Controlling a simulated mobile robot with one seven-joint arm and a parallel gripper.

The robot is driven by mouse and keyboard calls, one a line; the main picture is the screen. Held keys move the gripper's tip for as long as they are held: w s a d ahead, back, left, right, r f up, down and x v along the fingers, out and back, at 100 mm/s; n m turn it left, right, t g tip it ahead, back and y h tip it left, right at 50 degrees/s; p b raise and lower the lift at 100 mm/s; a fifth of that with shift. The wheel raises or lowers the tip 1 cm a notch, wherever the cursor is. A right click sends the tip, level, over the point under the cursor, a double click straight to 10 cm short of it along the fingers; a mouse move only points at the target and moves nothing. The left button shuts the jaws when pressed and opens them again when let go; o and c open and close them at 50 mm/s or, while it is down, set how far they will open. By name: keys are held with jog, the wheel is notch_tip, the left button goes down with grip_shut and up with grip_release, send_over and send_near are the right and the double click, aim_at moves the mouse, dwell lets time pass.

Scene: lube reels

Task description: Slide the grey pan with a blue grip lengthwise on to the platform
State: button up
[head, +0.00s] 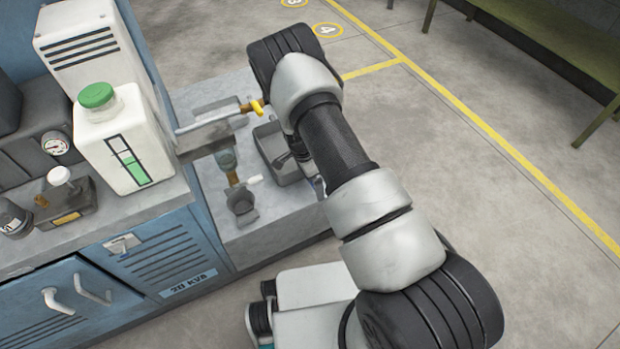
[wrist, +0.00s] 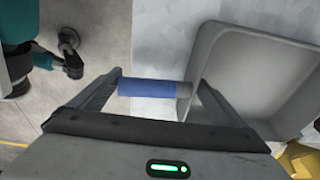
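The grey pan (head: 290,172) is an open rectangular tray, partly hidden by my arm in the head view. It lies at the right side of the low grey platform (head: 285,222). In the wrist view the pan (wrist: 262,72) fills the right side, with its blue grip (wrist: 150,88) pointing left. My gripper (wrist: 158,80) has its fingers apart, one near each end of the grip as seen here. The grip shows between them; I cannot tell whether either finger touches it. The gripper is mostly hidden behind my arm in the head view.
A spout with a yellow tap (head: 257,107) reaches over the platform near my arm. A white bottle with a green cap (head: 125,140) stands on the blue cabinet (head: 165,262).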

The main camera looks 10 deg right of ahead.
notch_tip(320, 180, up, 17)
jog(key=s+a+p, duration=0.1)
jog(key=a+p, duration=0.1)
jog(key=p, duration=0.2)
jog(key=shift+a+p, duration=0.25)
jog(key=shift+p, duration=0.1)
jog(key=shift+r, duration=0.25)
jog(key=s+d+r+n+t+y, duration=0.1)
jog(key=s+r+n, duration=0.25)
jog(key=r, duration=0.95)
jog(key=s+r+n+t+y, duration=0.1)
jog(key=s+r+n, duration=0.25)
jog(key=r, duration=1.05)
jog(key=s+d+r+n+t, duration=0.15)
jog(key=s+r+n, duration=0.35)
jog(key=s, duration=0.5)
jog(key=s+d+r+n+t, duration=0.1)
jog(key=s+d+r+n, duration=0.15)
jog(key=s+r, duration=0.6)
notch_tip(320, 180, up, 22)
jog(key=s+p, duration=0.1)
jog(key=p, duration=2.2)
jog(key=shift+s+d+f, duration=0.15)
jog(key=shift+d+f, duration=0.05)
jog(key=shift+d, duration=0.05)
